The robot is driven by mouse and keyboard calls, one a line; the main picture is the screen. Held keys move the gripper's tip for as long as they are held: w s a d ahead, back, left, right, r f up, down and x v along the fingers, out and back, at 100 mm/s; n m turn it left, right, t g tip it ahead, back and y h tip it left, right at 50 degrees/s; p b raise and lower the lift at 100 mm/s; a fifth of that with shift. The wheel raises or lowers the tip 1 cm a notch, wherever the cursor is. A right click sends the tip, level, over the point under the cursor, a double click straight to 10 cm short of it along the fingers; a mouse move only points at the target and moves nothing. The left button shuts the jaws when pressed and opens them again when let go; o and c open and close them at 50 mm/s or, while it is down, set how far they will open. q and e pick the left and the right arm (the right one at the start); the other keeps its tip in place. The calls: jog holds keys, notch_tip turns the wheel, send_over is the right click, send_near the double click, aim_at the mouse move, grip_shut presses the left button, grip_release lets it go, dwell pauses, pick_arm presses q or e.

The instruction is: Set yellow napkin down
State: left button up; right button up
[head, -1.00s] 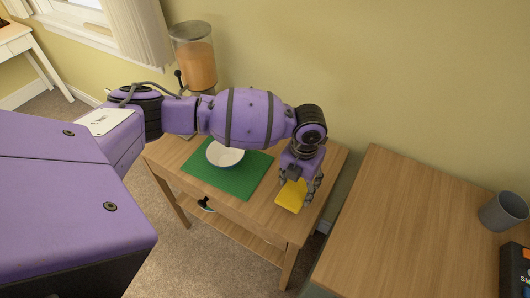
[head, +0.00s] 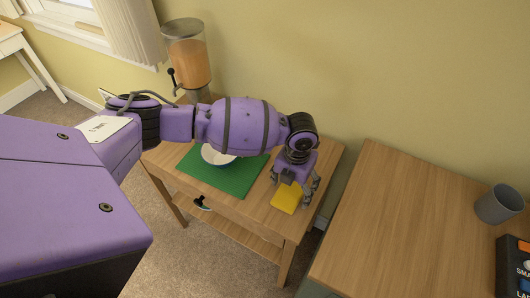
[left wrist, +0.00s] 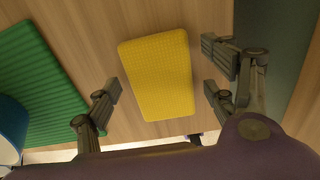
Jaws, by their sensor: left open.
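The yellow napkin (head: 287,197) lies flat on the small wooden table (head: 240,207), near its right end. It also shows in the left wrist view (left wrist: 158,75), flat on the wood between the fingers and apart from both. My left gripper (head: 294,192) is open just above the napkin, with its fingers spread to either side. The fingers show in the left wrist view (left wrist: 163,92), empty. My right gripper is not in view.
A green mat (head: 226,180) with a white bowl (head: 214,156) is left of the napkin. A drink dispenser (head: 189,60) stands at the back. A wooden cabinet (head: 400,230) to the right holds a grey cup (head: 499,204) and a dark box (head: 514,266).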

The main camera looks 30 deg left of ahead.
aim_at(292, 189)
pick_arm(q)
jog(key=shift+w+r, duration=0.1)
notch_tip(292, 189, up, 12)
jog(key=shift+r+p, duration=0.15)
jog(key=shift+p, duration=0.2)
dwell(0.4)
